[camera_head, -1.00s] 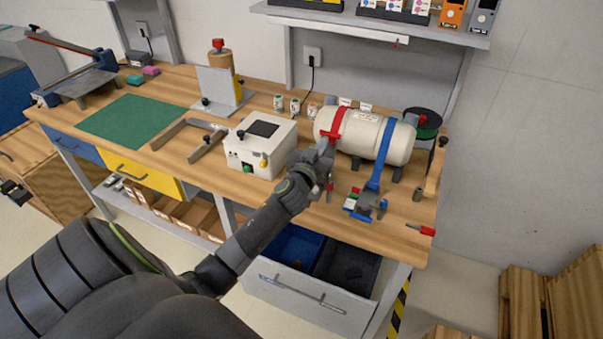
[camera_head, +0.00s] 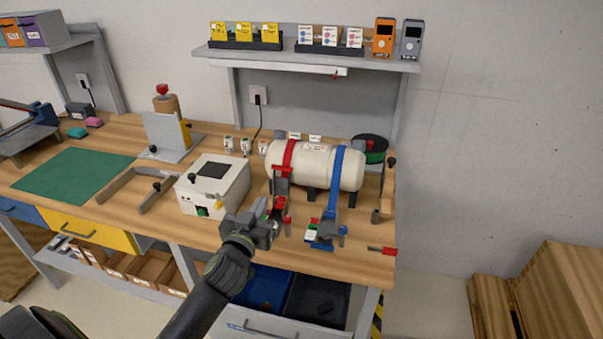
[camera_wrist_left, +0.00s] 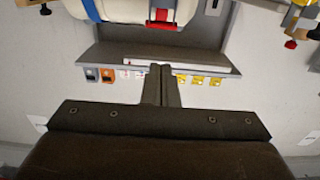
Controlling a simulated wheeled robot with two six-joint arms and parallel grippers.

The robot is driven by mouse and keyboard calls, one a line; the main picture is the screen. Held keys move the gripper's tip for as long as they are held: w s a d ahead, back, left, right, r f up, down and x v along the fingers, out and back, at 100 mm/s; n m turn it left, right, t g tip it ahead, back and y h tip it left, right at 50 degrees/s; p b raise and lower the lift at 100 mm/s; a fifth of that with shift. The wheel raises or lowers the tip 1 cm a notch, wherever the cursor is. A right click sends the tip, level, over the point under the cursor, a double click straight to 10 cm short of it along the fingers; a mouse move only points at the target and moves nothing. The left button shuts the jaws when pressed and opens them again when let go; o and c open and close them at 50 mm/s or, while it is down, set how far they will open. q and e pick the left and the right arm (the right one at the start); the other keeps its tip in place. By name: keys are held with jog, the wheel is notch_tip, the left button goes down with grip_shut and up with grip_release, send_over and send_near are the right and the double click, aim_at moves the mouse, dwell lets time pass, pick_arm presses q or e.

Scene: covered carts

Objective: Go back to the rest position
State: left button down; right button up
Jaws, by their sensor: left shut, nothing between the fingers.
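My left gripper (camera_head: 263,209) is over the front part of the workbench, in front of the cream tank (camera_head: 318,166) with a red strap (camera_head: 289,153) and a blue strap (camera_head: 338,178). Its fingers also show in the left wrist view (camera_wrist_left: 161,84), together, with nothing between them. The tank's red strap (camera_wrist_left: 161,15) shows at the top of that view. In the head view the gripper partly covers the red strap's lower hardware, and whether they touch is not clear. My right gripper is not in view.
A white box (camera_head: 213,186) stands close left of the gripper. A blue clamp (camera_head: 325,232) and a red-handled tool (camera_head: 382,250) are to the right. An open drawer with dark bins (camera_head: 317,297) juts out below the bench (camera_head: 130,215). A shelf (camera_head: 310,60) hangs above.

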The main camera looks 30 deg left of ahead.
pick_arm(q)
jog(key=shift+s, duration=0.15)
jog(key=s+f+g, duration=0.7)
jog(key=s+f, duration=0.3)
jog(key=s, duration=0.3)
jog(key=s+d+f+m+g+h, duration=0.1)
jog(key=s+d+f+g, duration=0.2)
jog(key=s, duration=0.6)
jog(key=s+d+f+m+g+h, duration=0.15)
jog(key=s+g, duration=0.25)
jog(key=s, duration=0.4)
notch_tip(320, 180, down, 26)
jog(key=g, duration=0.1)
jog(key=s+f+g+b, duration=0.1)
jog(key=s+f, duration=1.4)
jog(key=f, duration=0.1)
jog(key=shift+d+f+g+b, duration=0.25)
jog(key=shift+f+g+b, duration=0.05)
jog(key=shift+f+b, duration=0.1)
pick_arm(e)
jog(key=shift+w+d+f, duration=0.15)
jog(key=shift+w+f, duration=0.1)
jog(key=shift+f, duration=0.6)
